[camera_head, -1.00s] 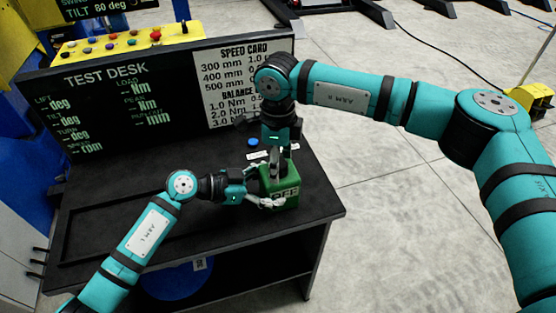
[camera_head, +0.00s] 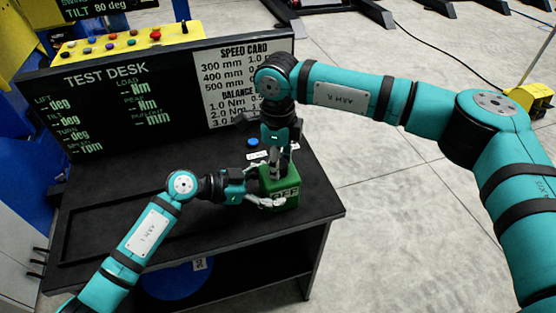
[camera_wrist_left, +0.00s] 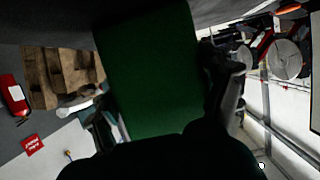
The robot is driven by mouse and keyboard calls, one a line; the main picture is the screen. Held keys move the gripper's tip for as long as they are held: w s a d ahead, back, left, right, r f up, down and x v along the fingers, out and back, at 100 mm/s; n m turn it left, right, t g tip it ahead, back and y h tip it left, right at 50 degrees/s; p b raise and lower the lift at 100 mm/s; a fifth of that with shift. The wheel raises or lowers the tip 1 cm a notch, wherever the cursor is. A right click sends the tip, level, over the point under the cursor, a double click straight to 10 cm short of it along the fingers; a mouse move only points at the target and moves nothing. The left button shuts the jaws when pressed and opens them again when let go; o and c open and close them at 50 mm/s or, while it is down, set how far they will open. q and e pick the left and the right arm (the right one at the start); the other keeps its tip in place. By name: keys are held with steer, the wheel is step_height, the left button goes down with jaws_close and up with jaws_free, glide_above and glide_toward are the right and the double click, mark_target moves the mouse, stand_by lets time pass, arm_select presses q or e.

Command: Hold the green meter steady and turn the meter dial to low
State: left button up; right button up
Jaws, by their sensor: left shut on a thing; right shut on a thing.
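In the left wrist view the meter (camera_wrist_left: 152,70) fills the middle as a dark green block, with finger parts on both sides. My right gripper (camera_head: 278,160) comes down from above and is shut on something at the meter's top. The dial is hidden by its fingers.
The black desk (camera_head: 130,210) is mostly clear to the left. A dark sign board (camera_head: 130,105) stands along its back, with a yellow button panel (camera_head: 110,45) behind it. A blue button (camera_head: 252,142) sits just behind the right gripper.

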steer(key=m, duration=0.5)
steer(key=shift+m, duration=0.4)
steer(key=m, duration=0.6)
arm_select(q)
steer(key=shift+f, duration=0.1)
stand_by(0.3)
arm_select(e)
steer(key=o, duration=1.2)
step_height(320, 180, up, 12)
steer(key=shift+r, duration=0.1)
